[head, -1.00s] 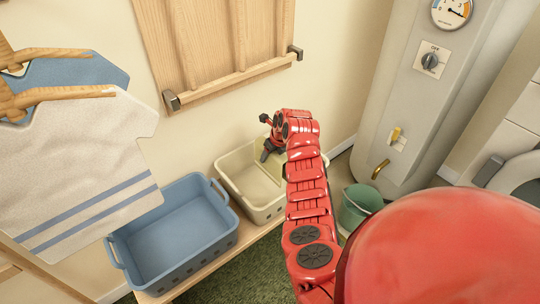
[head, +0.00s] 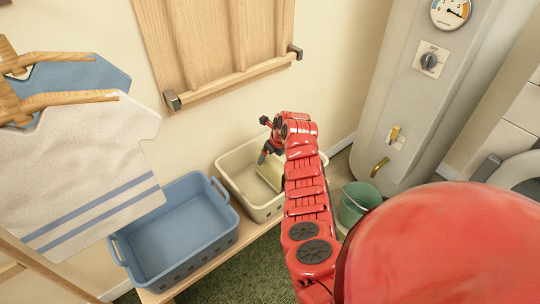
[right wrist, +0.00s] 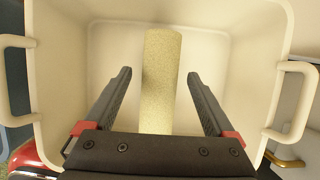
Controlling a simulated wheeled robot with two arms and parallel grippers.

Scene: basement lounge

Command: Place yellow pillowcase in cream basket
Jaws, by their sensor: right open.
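The cream basket (head: 244,196) stands on a wooden bench, right of a blue basket, and fills most of the right wrist view (right wrist: 100,60). The yellow pillowcase (right wrist: 161,75) shows as a pale yellow strip inside the basket in the right wrist view. In the head view a small yellowish part of it (head: 271,174) shows in the basket beside my arm. My right gripper (right wrist: 160,75) is open over the basket, a finger on each side of the pillowcase with gaps between. In the head view my right gripper (head: 263,158) is partly hidden by my arm. My left gripper is not seen.
A blue basket (head: 180,232) stands left of the cream one on the bench (head: 238,240). A green bucket (head: 355,203) stands to the right, near a white boiler (head: 415,95). Clothes (head: 88,170) hang at the left. A wooden rack (head: 220,50) is on the wall.

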